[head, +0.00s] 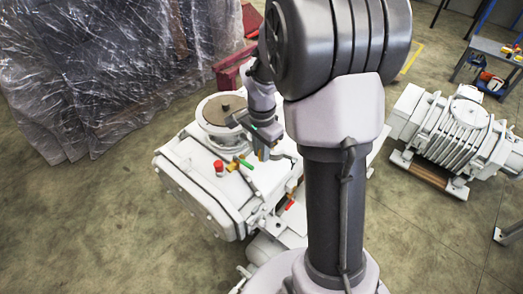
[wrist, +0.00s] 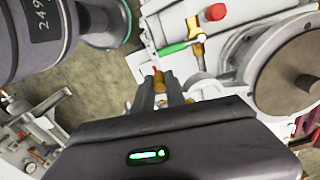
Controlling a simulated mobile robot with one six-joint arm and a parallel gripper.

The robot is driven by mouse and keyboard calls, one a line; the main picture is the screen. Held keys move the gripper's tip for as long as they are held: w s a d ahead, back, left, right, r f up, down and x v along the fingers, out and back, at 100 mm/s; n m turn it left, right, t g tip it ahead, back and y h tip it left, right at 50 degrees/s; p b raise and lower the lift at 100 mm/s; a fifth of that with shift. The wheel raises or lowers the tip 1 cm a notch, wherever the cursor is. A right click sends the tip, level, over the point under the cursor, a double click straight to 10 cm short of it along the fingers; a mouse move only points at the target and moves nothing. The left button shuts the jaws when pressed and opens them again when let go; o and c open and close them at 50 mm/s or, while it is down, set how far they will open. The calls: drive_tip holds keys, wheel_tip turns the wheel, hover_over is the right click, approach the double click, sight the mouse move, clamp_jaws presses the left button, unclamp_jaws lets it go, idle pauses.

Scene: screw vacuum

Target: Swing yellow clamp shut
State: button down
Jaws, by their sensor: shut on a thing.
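A white vacuum machine (head: 195,165) stands below my arm. My gripper (head: 263,155) points down over its top, beside a round flange. In the wrist view, my gripper (wrist: 160,88) is shut on a small orange-yellow piece between the fingertips, which appears to be the yellow clamp (wrist: 159,76). The fingers and the gripper body hide most of it, so I cannot tell its angle. Another brass-yellow fitting (wrist: 196,36) sits above it in the wrist view, with a green lever (wrist: 178,47) beside it.
A red cap (head: 218,166) stands near the green lever on the machine top. The round flange (wrist: 292,70) lies close to the right of my gripper in the wrist view. A second white pump (head: 460,135) stands on the right. Plastic-wrapped goods (head: 100,70) fill the upper left. The floor at lower left is clear.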

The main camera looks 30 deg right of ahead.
sight(272, 153)
drive_tip(key=shift+d, duration=0.1)
idle(0.8)
drive_tip(key=d+n+p, duration=0.1)
drive_tip(key=n, duration=0.1)
drive_tip(key=n+p, duration=0.1)
drive_tip(key=n, duration=0.2)
drive_tip(key=s+d+n+p, duration=0.1)
drive_tip(key=n, duration=0.1)
drive_tip(key=shift+d+r+n, duration=0.15)
drive_tip(key=shift+d+n, duration=0.15)
drive_tip(key=shift+w+d+n+p, duration=0.1)
drive_tip(key=shift+d+n+p, duration=0.4)
drive_tip(key=shift+n, duration=0.7)
drive_tip(key=shift+w+d+n+p, duration=0.15)
drive_tip(key=shift+d+n+p, duration=0.35)
drive_tip(key=shift+n, duration=0.7)
drive_tip(key=shift+w+d+n+p, duration=0.1)
drive_tip(key=shift+d+n+p, duration=0.35)
drive_tip(key=shift+n, duration=0.75)
drive_tip(key=c, duration=1.4)
unclamp_jaws()
drive_tip(key=shift+o, duration=0.2)
